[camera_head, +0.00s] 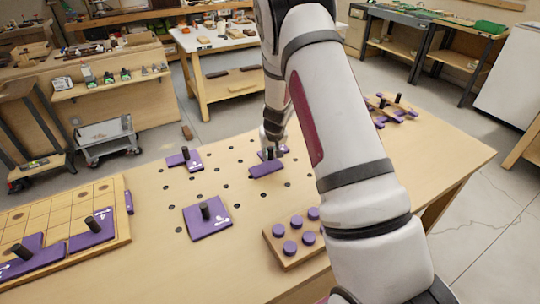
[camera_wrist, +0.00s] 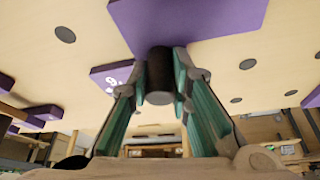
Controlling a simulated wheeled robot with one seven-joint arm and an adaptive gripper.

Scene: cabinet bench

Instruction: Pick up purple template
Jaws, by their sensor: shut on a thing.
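A purple template (camera_head: 266,170) with a black knob is under my gripper (camera_head: 272,150), near the middle of the table. In the wrist view the purple template (camera_wrist: 190,18) spans the top edge, and its black knob (camera_wrist: 160,68) is between the two green-padded fingers of my gripper (camera_wrist: 161,92). My gripper is shut on the knob. I cannot tell whether the template touches the table. Other purple templates with black knobs lie on the table, one (camera_head: 195,224) in front and one (camera_head: 191,165) to the left.
A wooden block with several purple pegs (camera_head: 275,252) sits at the front. A wooden board (camera_head: 122,236) at the left holds purple templates. More purple pieces (camera_head: 402,118) lie at the far right. Dark dots (camera_head: 239,181) mark the bare tabletop (camera_head: 150,245).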

